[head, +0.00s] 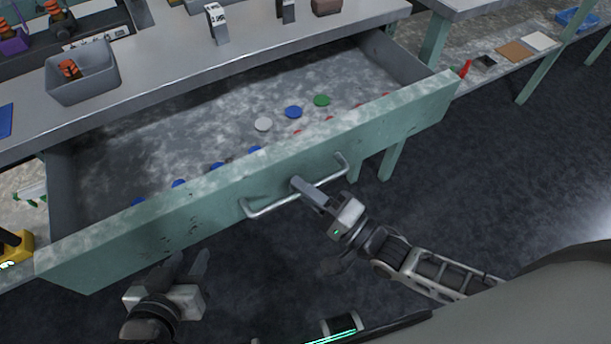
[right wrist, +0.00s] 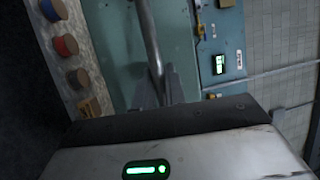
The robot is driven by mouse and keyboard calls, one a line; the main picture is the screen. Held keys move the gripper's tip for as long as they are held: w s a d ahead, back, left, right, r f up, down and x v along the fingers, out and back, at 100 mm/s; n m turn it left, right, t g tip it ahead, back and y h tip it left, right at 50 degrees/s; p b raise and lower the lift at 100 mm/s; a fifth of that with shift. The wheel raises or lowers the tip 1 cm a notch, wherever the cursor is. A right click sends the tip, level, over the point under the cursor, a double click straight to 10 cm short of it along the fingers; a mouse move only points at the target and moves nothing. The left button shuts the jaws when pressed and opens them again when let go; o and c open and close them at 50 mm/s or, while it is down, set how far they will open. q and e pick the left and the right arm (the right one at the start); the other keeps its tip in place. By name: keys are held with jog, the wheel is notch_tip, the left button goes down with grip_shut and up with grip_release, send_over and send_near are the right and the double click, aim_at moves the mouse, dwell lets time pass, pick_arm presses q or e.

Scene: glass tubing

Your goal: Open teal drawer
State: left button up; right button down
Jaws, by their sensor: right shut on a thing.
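The teal drawer (head: 180,234) is pulled far out from under the grey workbench, and its inside shows. It has a metal bar handle (head: 270,209) on its front. My right gripper (head: 300,187) is shut on the handle bar near its middle. In the right wrist view the handle (right wrist: 148,35) runs down between the fingers (right wrist: 160,88). My left gripper (head: 188,268) is open and empty, in front of and below the left part of the drawer front, apart from it.
Inside the drawer lie several small discs, among them a white one (head: 263,124), a blue one (head: 293,112) and a green one (head: 321,100). A grey bin (head: 82,80) stands on the bench top. Dark open floor (head: 520,160) lies to the right.

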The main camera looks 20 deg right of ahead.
jog(key=shift+d, duration=0.1)
pick_arm(q)
jog(key=shift+f, duration=0.1)
pick_arm(e)
jog(key=c, duration=1.5)
grip_release()
pick_arm(q)
jog(key=shift+s, duration=0.1)
pick_arm(e)
jog(key=shift+o, duration=0.2)
jog(key=shift+s, duration=0.1)
pick_arm(q)
jog(key=shift+d+f+b, duration=0.1)
jog(key=shift+f+b, duration=0.05)
jog(key=shift+b, duration=0.5)
pick_arm(e)
jog(key=v, duration=1.6)
